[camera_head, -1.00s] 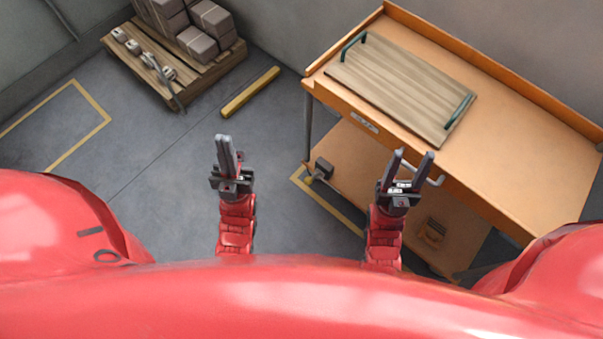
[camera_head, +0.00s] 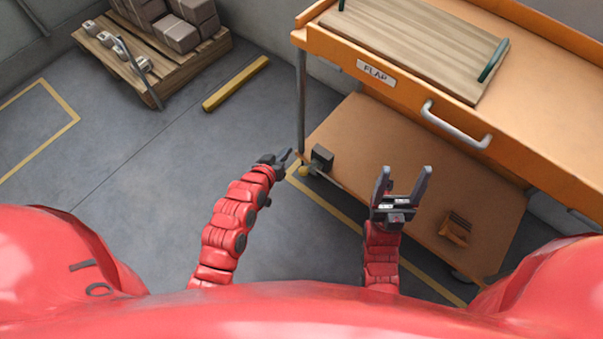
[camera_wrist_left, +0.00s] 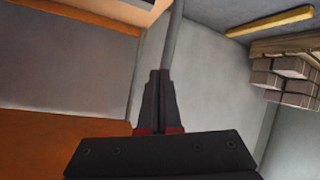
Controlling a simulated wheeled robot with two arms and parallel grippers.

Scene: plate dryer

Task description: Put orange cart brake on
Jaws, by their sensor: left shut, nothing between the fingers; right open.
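The orange cart (camera_head: 345,52) stands at the right in the head view, with a "FLAP" label, a metal handle (camera_head: 456,128) and a lower shelf (camera_head: 370,130). At the lower shelf's left corner are a dark block (camera_head: 322,157) and a small yellow part (camera_head: 304,171). I cannot tell which part is the brake. My left gripper (camera_head: 286,157) is shut and empty, just left of that corner; contact is unclear. In the left wrist view its fingers (camera_wrist_left: 160,85) are together, near a grey post. My right gripper (camera_head: 405,185) is open and empty in front of the lower shelf.
A wooden tray (camera_head: 415,50) with green handles lies on the cart top. A small orange-brown item (camera_head: 456,228) is on the lower shelf. A pallet (camera_head: 160,80) with boxes and a yellow bar (camera_head: 236,84) are at the upper left. The floor between is clear.

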